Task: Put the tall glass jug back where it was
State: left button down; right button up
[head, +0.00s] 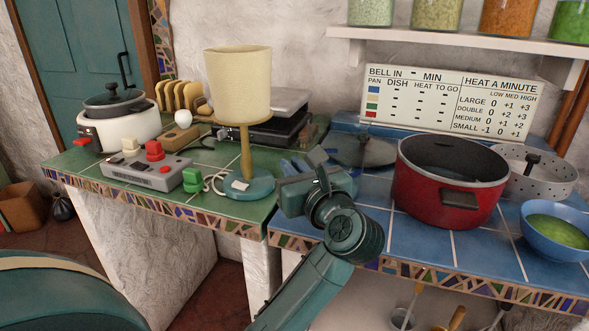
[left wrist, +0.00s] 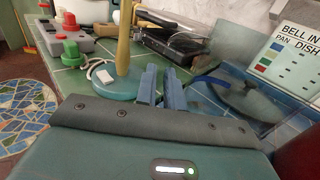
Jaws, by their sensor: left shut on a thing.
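My left gripper (head: 297,168) reaches over the seam between the green and blue counters, just right of the lamp base. Its two blue fingers (left wrist: 162,88) are close together in the left wrist view. A faint see-through shape beside them there looks like the tall glass jug (left wrist: 228,52). Its outline is hard to separate from the wall and counter, and I cannot tell whether its base touches anything. In the head view my wrist and gripper hide much of this spot. My right gripper is not in view.
A lamp (head: 247,150) stands close left of the gripper. A glass lid (head: 362,150) lies behind it to the right. A red pot (head: 445,190), a colander (head: 550,175) and a blue bowl (head: 555,232) crowd the right. A control box (head: 147,172) and white cooker (head: 120,130) stand left.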

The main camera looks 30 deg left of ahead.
pick_arm(q)
jog(key=shift+r, duration=0.1)
jog(key=shift+f, duration=0.2)
jog(key=c, duration=1.5)
grip_release()
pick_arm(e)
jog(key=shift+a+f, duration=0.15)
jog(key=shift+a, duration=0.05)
pick_arm(q)
jog(key=shift+r, duration=0.2)
